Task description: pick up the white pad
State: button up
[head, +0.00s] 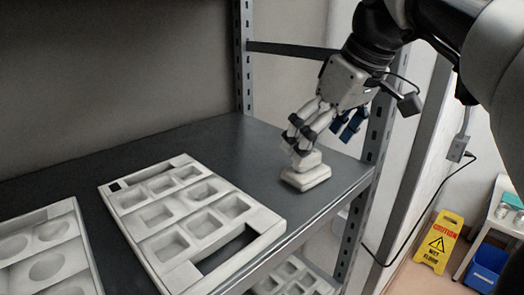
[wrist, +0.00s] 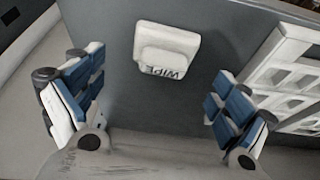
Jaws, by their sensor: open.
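The white pad (head: 306,177) lies on the dark shelf near its right end, close to the front edge. It is a small block with a narrower raised grip on top. In the wrist view the pad (wrist: 166,58) has "WIPE" printed on it and lies ahead of the space between the fingers. My gripper (head: 325,128) is above the pad in the head view, pointing down, and hides part of the space behind it. In the wrist view my gripper (wrist: 160,105) is open, with blue-padded fingers wide apart and nothing between them.
A white mould tray (head: 118,203) with several square pockets lies left of the pad. Another tray with round pockets (head: 85,262) is at the far left. The shelf (head: 235,150) is clear behind the pad. A metal upright (head: 376,135) stands at the right corner.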

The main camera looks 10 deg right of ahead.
aim_at(311, 155)
jog(key=x, duration=0.5)
jog(key=shift+s+a+b, duration=0.1)
jog(key=shift+a+b, duration=0.1)
jog(key=shift+b, duration=0.15)
jog(key=shift+c, duration=0.6)
jog(key=c, duration=1)
